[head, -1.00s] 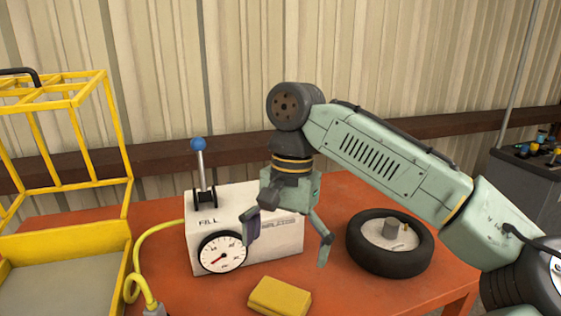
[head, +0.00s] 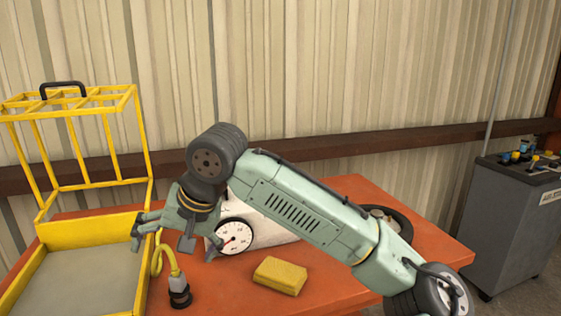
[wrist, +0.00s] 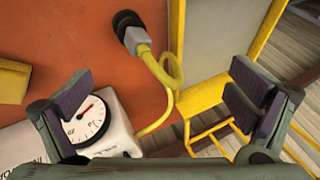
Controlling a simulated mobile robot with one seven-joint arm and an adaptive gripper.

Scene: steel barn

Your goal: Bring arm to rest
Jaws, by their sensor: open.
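My arm reaches from the lower right across the orange table (head: 330,295) in the head view. My gripper (head: 174,245) is open and empty, with its fingers spread above the table's left part, near the yellow cage's right edge. In the wrist view the fingers (wrist: 163,95) stand wide apart, with nothing between them but the yellow hose (wrist: 158,72) beyond. The white box with its round gauge (head: 234,237) is partly hidden behind my arm. Its blue-knobbed lever is not visible now.
A yellow cage with a tray (head: 85,235) stands at the left. The hose's black end (head: 180,294) is upright on the table. A yellow block (head: 280,275) lies in front. A tyre (head: 400,222) is partly behind my arm. A grey cabinet (head: 510,230) stands right.

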